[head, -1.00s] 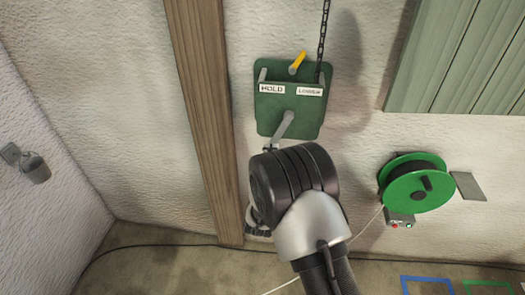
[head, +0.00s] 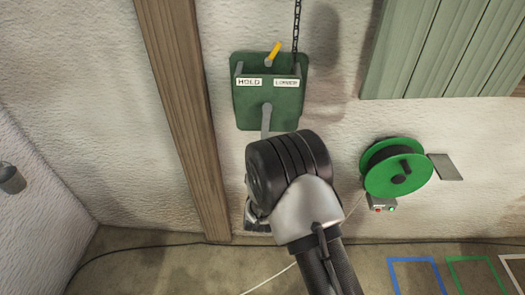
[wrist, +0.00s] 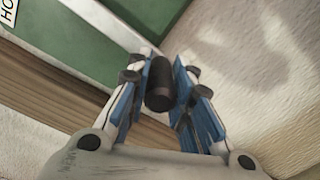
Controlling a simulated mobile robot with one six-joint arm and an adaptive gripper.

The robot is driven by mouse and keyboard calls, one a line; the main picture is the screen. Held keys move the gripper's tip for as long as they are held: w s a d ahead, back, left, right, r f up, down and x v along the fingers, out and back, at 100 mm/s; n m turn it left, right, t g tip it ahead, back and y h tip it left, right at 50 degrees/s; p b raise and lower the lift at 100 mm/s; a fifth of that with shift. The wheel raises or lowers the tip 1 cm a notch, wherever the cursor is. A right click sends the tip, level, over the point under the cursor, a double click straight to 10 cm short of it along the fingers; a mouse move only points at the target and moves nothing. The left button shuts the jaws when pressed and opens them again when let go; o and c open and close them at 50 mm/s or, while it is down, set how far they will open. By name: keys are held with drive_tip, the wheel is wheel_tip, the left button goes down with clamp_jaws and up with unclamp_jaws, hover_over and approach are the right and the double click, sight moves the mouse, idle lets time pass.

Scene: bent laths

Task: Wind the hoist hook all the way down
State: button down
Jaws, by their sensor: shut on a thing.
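The hoist is a green box (head: 246,112) on the wall, labelled HOLD and LOWER. Its yellow-tipped lever (head: 275,50) tilts up and right, toward the LOWER side. A chain (head: 297,22) runs upward from the box's right side. The grey crank arm (head: 266,118) hangs almost straight down from the box's front; its lower end is hidden behind my arm. In the wrist view, my gripper (wrist: 161,74) is shut on the black crank handle (wrist: 160,92), one blue-padded finger on each side. In the head view my wrist mostly hides the gripper. I cannot make out the hook.
A wooden post (head: 185,110) stands left of the hoist. A green cable reel (head: 408,178) is on the wall to the right, above a small switch box (head: 382,204). Green boards (head: 435,50) are at upper right. Coloured squares (head: 415,262) mark the floor at lower right.

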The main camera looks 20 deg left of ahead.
drive_tip(key=c, duration=1.4)
unclamp_jaws()
drive_tip(key=v, duration=1.2)
